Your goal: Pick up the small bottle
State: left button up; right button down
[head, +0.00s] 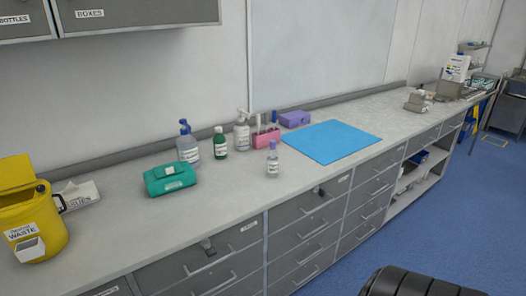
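A small clear bottle (272,162) with a pale cap and a white label stands upright on the grey counter (210,212), near its front edge. A small dark green bottle (220,144) with a white label stands upright further back and to the left. Two larger bottles stand near them: a clear one with a blue pump top (188,150) and a white one with a spray or pump top (242,131). Neither of my grippers shows in the head view.
A teal case (170,179) and a yellow waste bin (32,222) stand to the left. A pink holder (266,138) and a purple box (295,119) are behind the clear bottle. A flat blue mat (332,141) lies to the right. Drawers (307,240) line the counter front.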

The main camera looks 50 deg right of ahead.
aim_at(272, 156)
jog(key=z, duration=1.6)
jog(key=i+l+u, duration=0.1)
jog(key=i+l, duration=0.15)
jog(key=i+l+u, duration=0.15)
jog(key=l, duration=0.25)
jog(key=i+l+u, duration=0.1)
jog(key=i+l, duration=0.2)
